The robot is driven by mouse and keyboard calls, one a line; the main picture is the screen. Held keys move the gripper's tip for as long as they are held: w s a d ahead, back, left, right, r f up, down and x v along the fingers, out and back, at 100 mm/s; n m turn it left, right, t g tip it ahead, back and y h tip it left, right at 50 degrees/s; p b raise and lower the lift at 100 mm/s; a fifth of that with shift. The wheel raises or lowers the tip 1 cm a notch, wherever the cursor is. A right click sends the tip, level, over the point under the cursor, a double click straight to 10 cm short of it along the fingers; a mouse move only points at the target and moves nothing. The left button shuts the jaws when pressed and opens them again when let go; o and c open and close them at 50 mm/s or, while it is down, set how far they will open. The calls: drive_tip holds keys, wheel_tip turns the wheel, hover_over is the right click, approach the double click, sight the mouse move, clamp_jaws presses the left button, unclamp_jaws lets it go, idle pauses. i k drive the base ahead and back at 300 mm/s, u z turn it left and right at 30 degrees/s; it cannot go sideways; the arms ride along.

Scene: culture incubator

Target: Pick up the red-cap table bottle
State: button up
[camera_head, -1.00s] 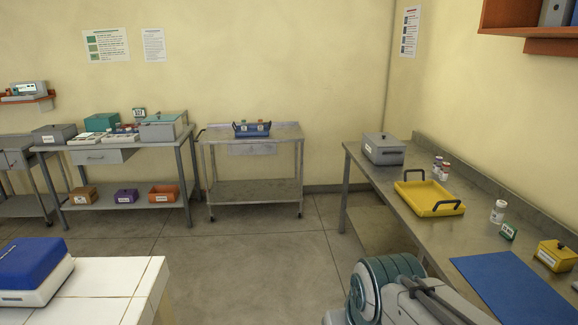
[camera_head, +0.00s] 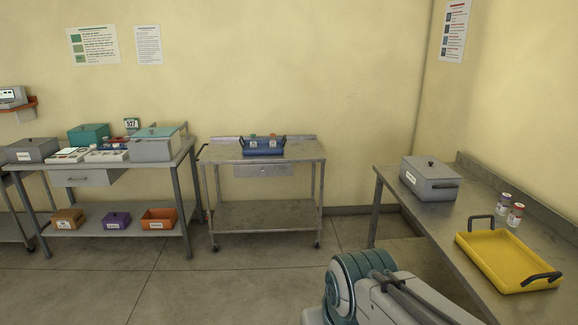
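Two small bottles with white labels stand close together on the right metal bench, between the grey lidded box and the yellow tray. The nearer bottle (camera_head: 516,215) has a reddish cap and looks like the red-cap bottle. The other bottle (camera_head: 504,201) stands just behind and left of it, with a darker, purplish cap. Both are upright. My arm shows at the bottom of the view, left of the bench and well apart from the bottles. My gripper is out of view.
The yellow tray (camera_head: 489,262) with dark handles lies in front of the bottles. The grey lidded box (camera_head: 430,180) stands behind them, to the left. A cart (camera_head: 225,155) with a blue tray (camera_head: 263,151) stands at the back wall. The floor (camera_head: 240,275) before the cart is clear.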

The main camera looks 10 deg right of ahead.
sight(515, 214)
drive_tip(key=z, duration=0.05)
drive_tip(key=i, duration=1.55)
drive_tip(key=z, duration=0.65)
drive_tip(key=i, duration=1.25)
drive_tip(key=z, duration=1.85)
drive_tip(key=i, duration=0.95)
drive_tip(key=z, duration=0.75)
